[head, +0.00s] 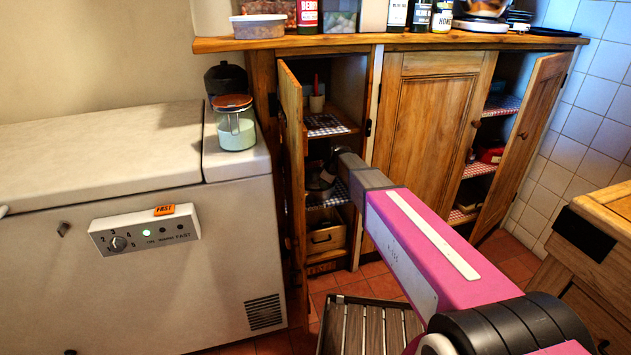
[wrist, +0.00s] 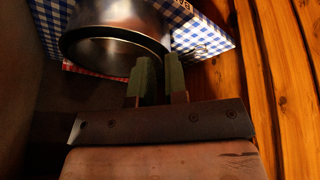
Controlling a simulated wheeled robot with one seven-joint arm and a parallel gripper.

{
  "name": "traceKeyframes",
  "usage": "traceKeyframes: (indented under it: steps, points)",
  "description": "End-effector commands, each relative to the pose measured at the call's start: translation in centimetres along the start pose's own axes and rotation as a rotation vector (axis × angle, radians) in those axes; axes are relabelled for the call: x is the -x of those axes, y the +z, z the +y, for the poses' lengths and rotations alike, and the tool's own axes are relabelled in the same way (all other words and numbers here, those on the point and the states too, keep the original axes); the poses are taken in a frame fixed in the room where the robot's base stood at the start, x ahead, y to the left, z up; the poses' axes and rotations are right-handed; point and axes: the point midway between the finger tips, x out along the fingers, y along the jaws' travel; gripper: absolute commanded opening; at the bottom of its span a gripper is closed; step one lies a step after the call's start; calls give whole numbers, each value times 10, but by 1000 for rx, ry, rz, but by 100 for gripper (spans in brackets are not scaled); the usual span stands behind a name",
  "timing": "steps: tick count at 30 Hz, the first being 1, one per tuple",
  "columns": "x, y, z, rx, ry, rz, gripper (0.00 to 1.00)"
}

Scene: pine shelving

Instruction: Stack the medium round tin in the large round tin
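A shiny round metal tin (wrist: 110,35) is at the top of the wrist view, its dark round opening towards the camera. My gripper (wrist: 162,66) has two green fingers with a narrow gap between them. The fingertips are at the right side of the tin's rim, one overlapping the opening and one just past the rim. I cannot tell whether they touch it. In the head view my arm reaches into the left cupboard, where a round metal tin (head: 320,182) shows dimly near my gripper. I cannot tell which size this tin is. A second round tin is not clearly seen.
The open left cupboard door (head: 292,170) stands beside my arm. The shelf has a blue checked liner (wrist: 205,35), with wooden boards (wrist: 290,90) at its right. A brass-coloured box (head: 327,238) sits lower down. A white freezer (head: 130,240) and a slatted stool (head: 368,330) are nearby.

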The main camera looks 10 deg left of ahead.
Motion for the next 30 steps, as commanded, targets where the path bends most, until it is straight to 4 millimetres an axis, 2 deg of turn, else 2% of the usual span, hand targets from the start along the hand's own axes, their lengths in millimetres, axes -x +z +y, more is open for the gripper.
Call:
traceKeyframes:
  steps: [1,6,14,17,20,23,27,30]
  points:
    - [6,11,-5,-2,0,0,13]
    - [14,30,-9,-1,0,1,13]
    - [18,40,-11,-2,0,0,13]
    - [22,53,-15,-38,-1,-12,13]
    - [34,88,-26,-146,0,-48,13]
    - [52,143,-46,-330,7,-110,13]
    - [86,228,-85,-653,38,-216,13]
    - [109,281,-114,-878,73,-288,13]
